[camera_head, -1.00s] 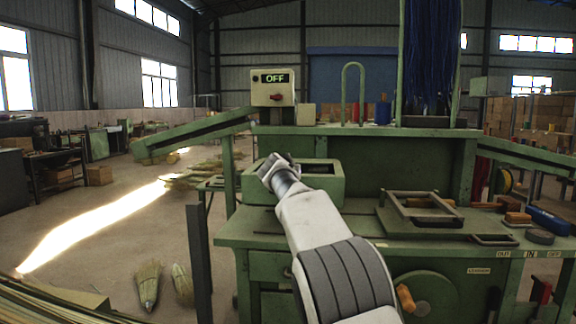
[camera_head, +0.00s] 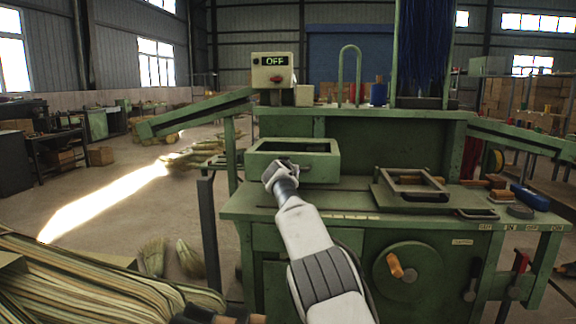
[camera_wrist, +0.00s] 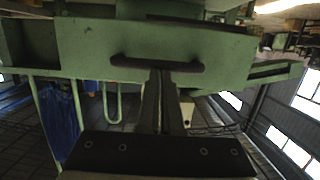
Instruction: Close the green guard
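The green guard appears to be the box-like green housing (camera_head: 320,168) on the left part of the machine's table; its upper side shows a dark recess. In the wrist view its green front panel (camera_wrist: 85,45) fills the upper middle, with a dark horizontal handle (camera_wrist: 135,64). My gripper (camera_head: 280,172) is in front of the housing, at its lower left front. In the wrist view my gripper's dark fingers (camera_wrist: 163,75) lie close side by side and point at the handle's middle. They look shut, with nothing seen between them. Whether the tips touch the handle is unclear.
A green frame (camera_head: 440,200) lies on the table's right. A control box (camera_head: 273,72) reading OFF stands behind the housing. A brush and blue block (camera_head: 530,197) lie at the right end. Brooms (camera_head: 152,257) and a straw pile (camera_head: 90,285) are at lower left.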

